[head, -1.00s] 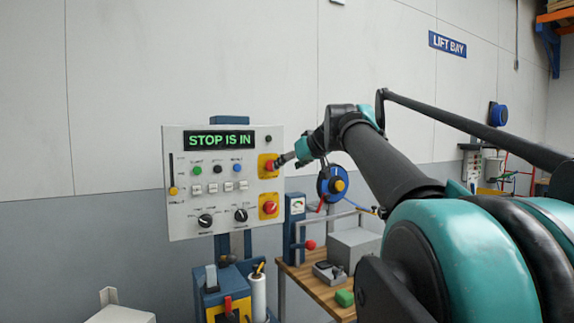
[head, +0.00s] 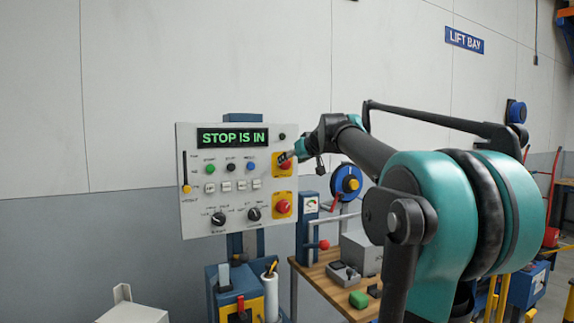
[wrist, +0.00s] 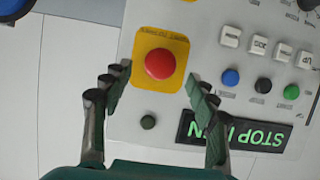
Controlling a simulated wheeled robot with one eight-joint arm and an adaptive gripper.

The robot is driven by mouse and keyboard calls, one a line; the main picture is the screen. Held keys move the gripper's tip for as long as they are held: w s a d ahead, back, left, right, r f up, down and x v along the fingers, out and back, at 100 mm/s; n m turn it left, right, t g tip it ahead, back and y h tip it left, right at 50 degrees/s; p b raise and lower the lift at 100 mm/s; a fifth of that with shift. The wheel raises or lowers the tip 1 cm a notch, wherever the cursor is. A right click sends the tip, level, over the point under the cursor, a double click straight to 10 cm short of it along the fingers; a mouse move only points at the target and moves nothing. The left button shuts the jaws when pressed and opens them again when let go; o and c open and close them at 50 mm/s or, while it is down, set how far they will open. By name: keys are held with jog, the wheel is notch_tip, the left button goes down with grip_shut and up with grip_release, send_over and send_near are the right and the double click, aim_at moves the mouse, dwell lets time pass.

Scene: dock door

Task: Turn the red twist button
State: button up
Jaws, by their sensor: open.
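The red twist button (wrist: 160,64) sits on a yellow square plate (wrist: 145,42) on the white control panel (head: 190,150). In the wrist view it lies between and just beyond the fingertips of my gripper (wrist: 158,80), which is open with one finger on each side. I see no contact with the button. A second red button (head: 283,206) sits on a yellow plate lower down. The display (head: 232,137) reads "STOP IS IN".
The panel also carries green, black and blue buttons, several white keys, two black knobs (head: 218,219) and a yellow-tipped slider (head: 186,188). A blue reel (head: 346,182) hangs right of the panel. A wooden bench (head: 325,280) with a green block (head: 358,299) stands below.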

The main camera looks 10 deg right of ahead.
aim_at(286, 163)
jog(key=shift+x, duration=2.2)
